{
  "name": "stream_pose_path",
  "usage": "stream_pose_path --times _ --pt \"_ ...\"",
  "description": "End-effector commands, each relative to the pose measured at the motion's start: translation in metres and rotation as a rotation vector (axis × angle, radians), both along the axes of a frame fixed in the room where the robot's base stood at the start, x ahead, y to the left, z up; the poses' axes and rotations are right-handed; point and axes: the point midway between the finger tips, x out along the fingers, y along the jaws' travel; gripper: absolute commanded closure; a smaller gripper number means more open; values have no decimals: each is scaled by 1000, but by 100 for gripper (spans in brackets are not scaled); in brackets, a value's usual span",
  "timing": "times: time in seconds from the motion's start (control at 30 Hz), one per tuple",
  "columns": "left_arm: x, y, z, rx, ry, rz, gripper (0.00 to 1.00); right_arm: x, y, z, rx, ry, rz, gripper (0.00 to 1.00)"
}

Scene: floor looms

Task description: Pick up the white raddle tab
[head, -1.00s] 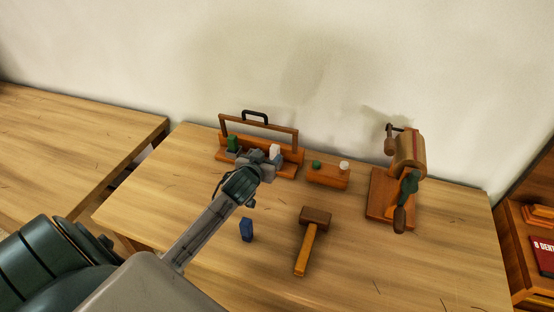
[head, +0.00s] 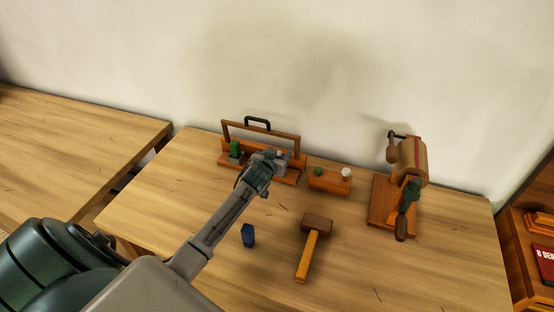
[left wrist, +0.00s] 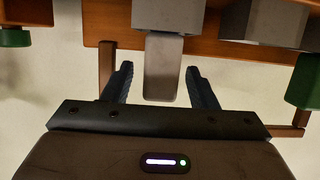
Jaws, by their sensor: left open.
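The white raddle tab (left wrist: 163,72) shows in the left wrist view as a pale upright piece at a grey block (left wrist: 167,15) on the wooden rack. My left gripper (left wrist: 160,88) is open, with one finger on each side of the tab and a gap on both sides. In the head view my left gripper (head: 272,157) is at the right part of the rack (head: 230,163) and hides most or all of the tab. The green tab (head: 235,147) stands at the rack's left part; it also shows in the left wrist view (left wrist: 306,80). My right gripper is out of view.
A small wooden block (head: 328,182) with a green and a white knob stands right of the rack. A cranked drum (head: 410,160) on a wooden base is farther right. A mallet (head: 312,240) and a blue piece (head: 248,236) are in front. The rack's crossbar (head: 262,131) is overhead.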

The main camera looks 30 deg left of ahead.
Motion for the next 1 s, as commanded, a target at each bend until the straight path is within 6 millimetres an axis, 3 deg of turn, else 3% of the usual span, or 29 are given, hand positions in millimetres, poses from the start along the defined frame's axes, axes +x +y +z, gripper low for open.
stream_pose_path --times 0.1,0.37,0.47,0.63,1.0 --pt "10 2 -3 -1 0 0 47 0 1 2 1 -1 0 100" --pt "12 3 -5 1 1 0 47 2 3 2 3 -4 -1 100" --pt "12 3 -5 1 1 0 61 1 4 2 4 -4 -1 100" --pt "12 3 -5 1 1 0 94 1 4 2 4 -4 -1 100" --pt "12 3 -1 1 -1 -1 96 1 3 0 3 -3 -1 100"
